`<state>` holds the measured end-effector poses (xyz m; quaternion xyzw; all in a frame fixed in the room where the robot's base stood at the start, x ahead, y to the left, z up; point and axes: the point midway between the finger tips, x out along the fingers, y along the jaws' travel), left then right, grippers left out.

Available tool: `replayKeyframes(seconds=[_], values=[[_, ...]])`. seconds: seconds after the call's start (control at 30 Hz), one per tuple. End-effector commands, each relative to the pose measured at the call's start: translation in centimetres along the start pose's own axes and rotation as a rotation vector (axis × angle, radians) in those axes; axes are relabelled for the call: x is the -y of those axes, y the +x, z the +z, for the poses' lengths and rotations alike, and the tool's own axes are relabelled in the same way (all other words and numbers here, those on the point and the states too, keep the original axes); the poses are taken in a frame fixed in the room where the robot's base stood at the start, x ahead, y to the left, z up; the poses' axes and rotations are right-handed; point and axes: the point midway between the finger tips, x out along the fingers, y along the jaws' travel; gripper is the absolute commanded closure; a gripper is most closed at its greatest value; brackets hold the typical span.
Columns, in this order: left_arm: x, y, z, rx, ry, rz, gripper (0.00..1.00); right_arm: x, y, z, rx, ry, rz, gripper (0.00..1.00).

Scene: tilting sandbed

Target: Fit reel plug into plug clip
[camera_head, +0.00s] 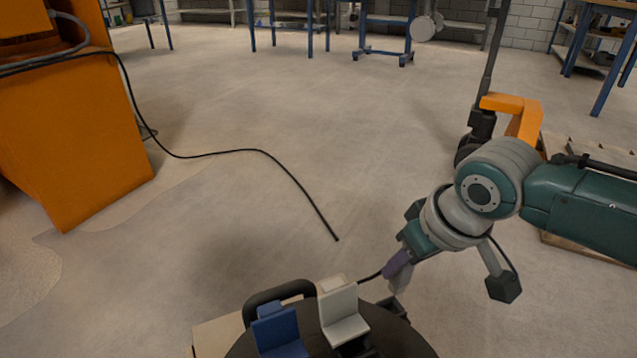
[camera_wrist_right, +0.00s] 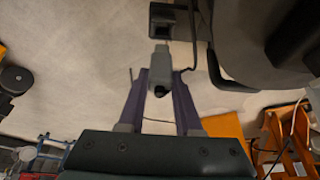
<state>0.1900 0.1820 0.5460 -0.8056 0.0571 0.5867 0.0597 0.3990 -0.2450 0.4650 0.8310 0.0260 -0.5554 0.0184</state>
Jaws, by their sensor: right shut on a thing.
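My right gripper (camera_head: 398,268) reaches in from the right with its purple fingers pointing down. It is shut on a light grey plug (camera_wrist_right: 161,70), which sits between the purple fingers in the right wrist view. A black, open-sided block (camera_wrist_right: 163,20), seemingly the plug clip, lies just ahead of the plug's tip. Tip and block look lined up and very close; I cannot tell whether they touch. In the head view the fingers partly hide the plug. A thin dark cord (camera_head: 371,276) runs left from the fingers. My left gripper is not in view.
A dark round platform (camera_head: 405,340) carries a blue block (camera_head: 278,333) and a pale grey block (camera_head: 343,315) near the gripper. An orange machine (camera_head: 70,130) stands at left, its black cable (camera_head: 205,154) trailing across the floor. The middle floor is otherwise clear.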

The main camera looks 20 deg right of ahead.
Motion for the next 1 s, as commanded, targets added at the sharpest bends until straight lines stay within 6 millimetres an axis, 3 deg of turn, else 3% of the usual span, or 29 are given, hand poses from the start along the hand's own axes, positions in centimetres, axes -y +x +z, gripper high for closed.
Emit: replayKeyframes(seconds=[0.43,0.7,1.0], values=[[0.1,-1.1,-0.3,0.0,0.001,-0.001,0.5,0.0,-0.4,0.0,0.0,0.002,0.0,1.0],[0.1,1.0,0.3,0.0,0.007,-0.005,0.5,0.0,2.5,1.1,0.0,0.001,0.0,1.0],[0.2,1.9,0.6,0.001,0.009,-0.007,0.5,0.0,3.9,1.7,-0.001,0.001,0.0,1.0]])
